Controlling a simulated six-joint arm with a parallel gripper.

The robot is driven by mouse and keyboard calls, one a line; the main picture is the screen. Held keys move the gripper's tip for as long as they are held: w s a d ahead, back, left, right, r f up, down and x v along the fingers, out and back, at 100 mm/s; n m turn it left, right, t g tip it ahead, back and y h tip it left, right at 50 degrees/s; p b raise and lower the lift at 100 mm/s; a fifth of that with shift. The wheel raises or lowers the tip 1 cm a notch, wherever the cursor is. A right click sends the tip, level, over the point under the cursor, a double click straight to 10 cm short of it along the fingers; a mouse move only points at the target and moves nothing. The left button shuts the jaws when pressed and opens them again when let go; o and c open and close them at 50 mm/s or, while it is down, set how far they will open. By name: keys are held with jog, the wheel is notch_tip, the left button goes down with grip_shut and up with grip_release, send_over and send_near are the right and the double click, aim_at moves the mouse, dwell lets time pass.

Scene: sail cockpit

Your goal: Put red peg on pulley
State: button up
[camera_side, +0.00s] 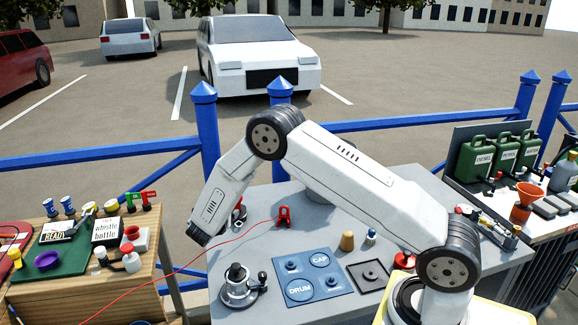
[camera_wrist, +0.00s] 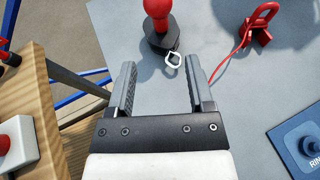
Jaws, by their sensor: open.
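My gripper (camera_wrist: 161,78) is open and empty, above the grey table near its left edge. In the side view my gripper (camera_side: 198,232) points down at the left. Beyond the fingertips in the wrist view stands a red knob-topped piece (camera_wrist: 157,14) on a dark base, with a pale metal ring (camera_wrist: 173,60) beside it. A red clip-like piece (camera_wrist: 260,24) with a red cord stands to the right; it also shows in the side view (camera_side: 284,215). I cannot tell which red piece is the peg. No part is clearly identifiable as the pulley.
A wooden peg (camera_side: 346,241) stands behind. A wooden bench (camera_side: 88,285) is left, across a gap.

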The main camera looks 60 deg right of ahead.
jog(key=shift+s, duration=0.1)
jog(key=s+a+r+m+g+y, duration=0.1)
jog(key=s+a+r+m+y, duration=0.1)
jog(key=s+a+m+y, duration=0.2)
jog(key=s+a+r+m+y, duration=0.3)
jog(key=s+a+m+y, duration=0.1)
jog(key=s+m, duration=0.7)
jog(key=s+a+r+m+g+y, duration=0.1)
jog(key=s+a+r+m+y, duration=0.2)
jog(key=s+m, duration=0.4)
jog(key=shift+s+a+m+g+y, duration=0.3)
jog(key=shift+s+a+y, duration=0.45)
jog(key=shift+s, duration=1.65)
